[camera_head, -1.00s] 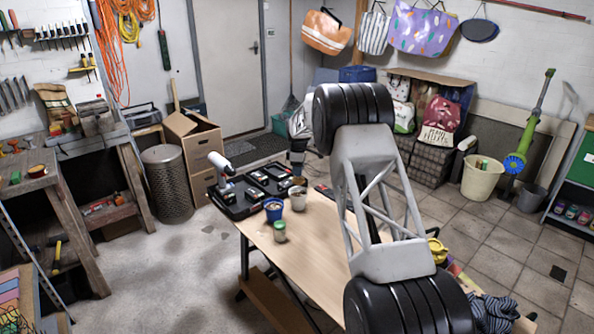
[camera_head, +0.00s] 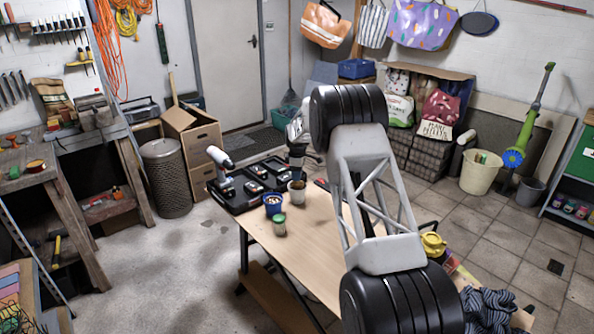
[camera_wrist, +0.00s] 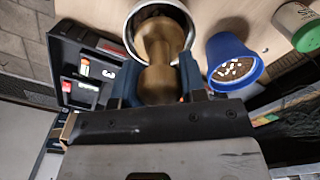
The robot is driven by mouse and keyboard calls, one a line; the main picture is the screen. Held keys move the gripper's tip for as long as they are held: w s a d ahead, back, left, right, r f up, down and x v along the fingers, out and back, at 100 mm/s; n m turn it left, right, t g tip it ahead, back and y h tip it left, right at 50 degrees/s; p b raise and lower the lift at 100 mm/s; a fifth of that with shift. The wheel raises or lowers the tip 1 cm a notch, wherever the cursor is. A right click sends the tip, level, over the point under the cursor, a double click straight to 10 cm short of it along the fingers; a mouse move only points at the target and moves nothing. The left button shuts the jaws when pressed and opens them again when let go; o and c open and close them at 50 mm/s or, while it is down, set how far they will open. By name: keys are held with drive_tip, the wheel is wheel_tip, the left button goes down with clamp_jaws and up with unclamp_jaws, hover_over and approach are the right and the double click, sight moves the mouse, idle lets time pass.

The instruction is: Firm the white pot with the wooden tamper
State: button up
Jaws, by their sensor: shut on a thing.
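My gripper (camera_wrist: 159,82) is shut on the wooden tamper (camera_wrist: 160,42), a turned piece with a narrow waist. In the wrist view the tamper's far end lies within the rim of the white pot (camera_wrist: 134,22). I cannot tell whether it touches what is in the pot, and the tamper hides most of the inside. In the head view the white pot (camera_head: 297,191) stands upright at the far end of the wooden table (camera_head: 305,250). My gripper (camera_head: 297,168) is just above it there, small and partly dark.
A blue pot with pale bits (camera_head: 273,206) and a green-lidded jar (camera_head: 279,226) stand close by the white pot. A black tray of tools (camera_head: 240,196) lies to the left. The table's middle is clear. A yellow watering can (camera_head: 433,244) is at the right.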

drive_tip(key=shift+f, duration=0.4)
drive_tip(key=shift+f, duration=0.6)
idle(1.8)
drive_tip(key=shift+r, duration=0.15)
drive_tip(key=shift+r, duration=3.4)
drive_tip(key=shift+r, duration=0.1)
drive_tip(key=shift+r, duration=2.9)
